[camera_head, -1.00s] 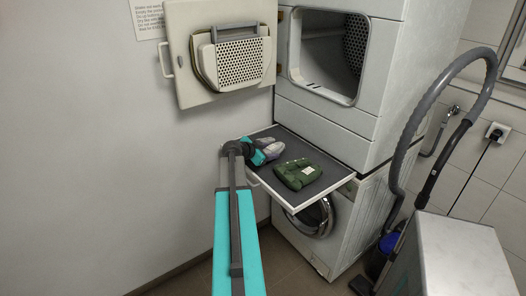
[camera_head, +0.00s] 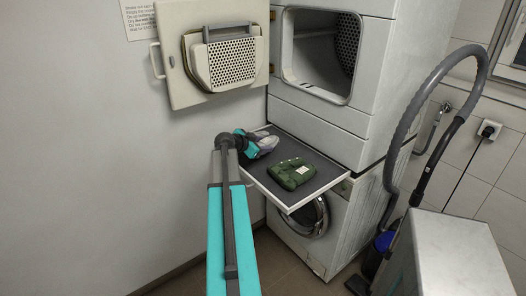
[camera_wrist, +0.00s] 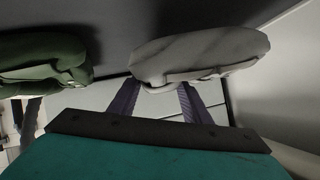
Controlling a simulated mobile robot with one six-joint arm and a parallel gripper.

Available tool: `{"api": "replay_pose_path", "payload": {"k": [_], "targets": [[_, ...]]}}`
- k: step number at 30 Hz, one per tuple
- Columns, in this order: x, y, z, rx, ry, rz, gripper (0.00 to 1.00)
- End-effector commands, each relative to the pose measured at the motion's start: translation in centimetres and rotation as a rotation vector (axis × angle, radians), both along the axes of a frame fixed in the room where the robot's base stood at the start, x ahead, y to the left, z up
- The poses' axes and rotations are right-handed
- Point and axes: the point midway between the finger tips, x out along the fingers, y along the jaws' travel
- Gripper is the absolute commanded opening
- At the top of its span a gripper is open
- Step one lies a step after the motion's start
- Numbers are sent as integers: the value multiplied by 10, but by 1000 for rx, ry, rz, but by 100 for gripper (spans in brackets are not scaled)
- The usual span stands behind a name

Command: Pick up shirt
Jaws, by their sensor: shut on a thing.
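A grey folded shirt (camera_head: 266,143) is at the back left of the pull-out shelf (camera_head: 262,178) in the head view. My gripper (camera_head: 248,143) reaches it from the left and is shut on it. In the wrist view the grey shirt (camera_wrist: 200,55) lies across the tips of my two fingers (camera_wrist: 158,88). I cannot tell whether it touches the shelf. A green folded garment (camera_head: 292,174) with a pale label lies on the shelf to the right, apart from my gripper. It also shows in the wrist view (camera_wrist: 40,60).
The dryer (camera_head: 322,55) above the shelf stands open, its door (camera_head: 214,55) swung left towards the wall. A washer (camera_head: 312,218) is below the shelf. A grey hose (camera_head: 405,130) and a metal box (camera_head: 450,255) stand at the right.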

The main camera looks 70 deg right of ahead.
Motion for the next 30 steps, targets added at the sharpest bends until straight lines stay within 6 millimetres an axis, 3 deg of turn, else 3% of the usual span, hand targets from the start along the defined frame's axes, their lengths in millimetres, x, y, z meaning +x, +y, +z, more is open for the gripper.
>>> {"api": "replay_pose_path", "payload": {"k": [15,30], "targets": [[0,0,58,-3,-1,1,11],[0,0,66,-1,-1,2,11]]}}
